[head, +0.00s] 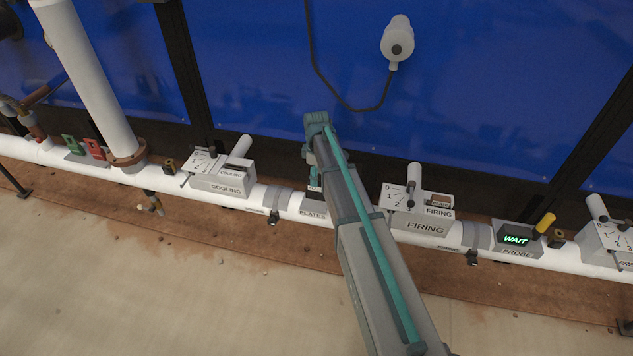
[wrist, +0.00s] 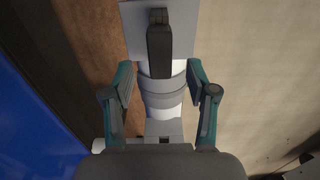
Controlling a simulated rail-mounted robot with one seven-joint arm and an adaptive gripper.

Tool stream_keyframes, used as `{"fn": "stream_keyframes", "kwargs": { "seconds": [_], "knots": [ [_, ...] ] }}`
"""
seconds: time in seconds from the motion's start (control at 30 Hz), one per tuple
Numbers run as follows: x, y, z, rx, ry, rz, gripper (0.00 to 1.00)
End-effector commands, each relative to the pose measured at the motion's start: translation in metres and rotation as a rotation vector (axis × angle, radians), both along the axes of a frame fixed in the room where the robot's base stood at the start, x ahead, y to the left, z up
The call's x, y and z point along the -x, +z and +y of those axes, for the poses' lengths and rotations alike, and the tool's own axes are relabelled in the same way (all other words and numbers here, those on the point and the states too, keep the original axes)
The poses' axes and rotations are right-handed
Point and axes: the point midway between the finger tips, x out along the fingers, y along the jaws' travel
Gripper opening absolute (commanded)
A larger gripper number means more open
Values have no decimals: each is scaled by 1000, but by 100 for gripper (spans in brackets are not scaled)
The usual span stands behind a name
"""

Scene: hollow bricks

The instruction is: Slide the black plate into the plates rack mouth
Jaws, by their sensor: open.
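The plates rack (head: 313,211) is a small pale block labelled PLATES on the white pipe. It is partly hidden behind my arm, and its mouth does not show clearly. I cannot make out the black plate for sure in either view. In the wrist view my gripper (wrist: 160,72) is open, its two teal fingers spread on either side of the pipe, with nothing held between them. Just beyond the fingertips a dark upright piece (wrist: 159,45) stands over a pale box (wrist: 185,28); I cannot tell what the piece is. In the head view my arm mostly hides the gripper.
The cooling box (head: 222,182) with a lever sits left of the rack, and the firing box (head: 425,220) with a lever sits right. Further right is a probe box (head: 515,238) showing WAIT. Blue panels (head: 250,70) stand behind the pipe; a white plug (head: 397,42) hangs there.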

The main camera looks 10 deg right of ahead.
Motion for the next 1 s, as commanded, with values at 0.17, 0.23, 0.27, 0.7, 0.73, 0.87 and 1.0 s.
{"fn": "stream_keyframes", "kwargs": {
  "seconds": [0.17, 0.23, 0.27, 0.7, 0.73, 0.87, 1.0],
  "knots": [
    [0, 37, 0, 0, 0, -2, 58],
    [0, 49, 0, 0, 0, -2, 58],
    [0, 54, 0, 0, 0, -2, 58],
    [0, 79, 0, 0, 0, 1, 58],
    [0, 79, 0, 0, 0, 1, 58],
    [0, 79, 0, 0, 0, 1, 58],
    [0, 79, 0, 0, -3, 0, 58]
  ]
}}
